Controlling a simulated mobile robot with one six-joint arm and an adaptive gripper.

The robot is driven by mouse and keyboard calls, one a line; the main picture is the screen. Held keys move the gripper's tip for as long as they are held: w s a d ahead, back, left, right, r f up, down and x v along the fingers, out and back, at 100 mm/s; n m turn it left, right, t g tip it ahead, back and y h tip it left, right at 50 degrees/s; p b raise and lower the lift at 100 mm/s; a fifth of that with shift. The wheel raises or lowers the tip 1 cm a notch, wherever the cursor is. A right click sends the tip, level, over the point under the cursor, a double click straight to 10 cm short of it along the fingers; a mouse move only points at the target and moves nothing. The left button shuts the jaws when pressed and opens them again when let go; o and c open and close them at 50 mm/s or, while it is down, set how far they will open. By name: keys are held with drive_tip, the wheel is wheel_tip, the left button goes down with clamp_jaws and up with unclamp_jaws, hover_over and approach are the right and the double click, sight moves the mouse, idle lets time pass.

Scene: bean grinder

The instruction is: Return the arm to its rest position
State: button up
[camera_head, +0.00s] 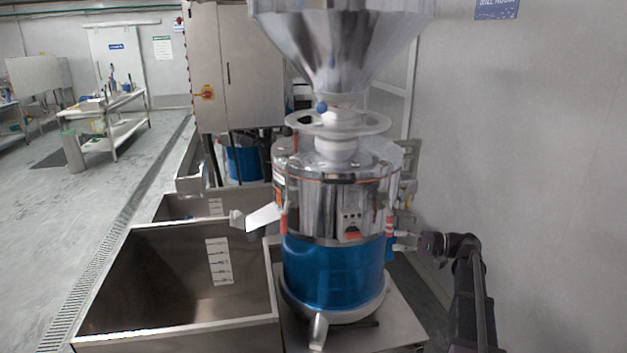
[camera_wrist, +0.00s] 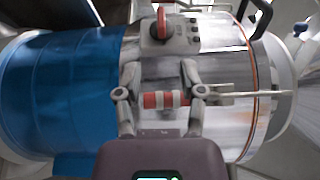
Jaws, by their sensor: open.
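My gripper (camera_head: 408,241) is at the right side of the bean grinder (camera_head: 335,205), close to its steel and blue body. In the wrist view my gripper (camera_wrist: 160,72) has its two fingers spread open. A red-and-white banded handle (camera_wrist: 165,99) shows between the fingers, with a thin rod running right from it. The handle also shows at the grinder's right side in the head view (camera_head: 389,228). I cannot tell whether a finger touches it. My dark arm reaches in from the lower right, bent at its elbow.
A control box with a red knob (camera_wrist: 160,28) is on the grinder's body. A steel hopper (camera_head: 340,40) tops the grinder. An open steel bin (camera_head: 180,290) stands left of it. A wall (camera_head: 540,180) is to the right. Open floor lies far left.

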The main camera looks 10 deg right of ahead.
drive_tip(key=s+a+f+g+h, duration=0.2)
drive_tip(key=s+a+f+h, duration=0.1)
drive_tip(key=a+f, duration=0.3)
drive_tip(key=s+a+f+g+h, duration=0.2)
drive_tip(key=s+a+f+h, duration=0.15)
drive_tip(key=a, duration=0.45)
drive_tip(key=s+a+f+n+g+h+p, duration=0.1)
drive_tip(key=s+a+f+n+h, duration=0.2)
drive_tip(key=s+f+h, duration=0.5)
drive_tip(key=shift+s+a+n+h, duration=0.3)
drive_tip(key=shift+s+h, duration=1.05)
drive_tip(key=shift+s, duration=0.25)
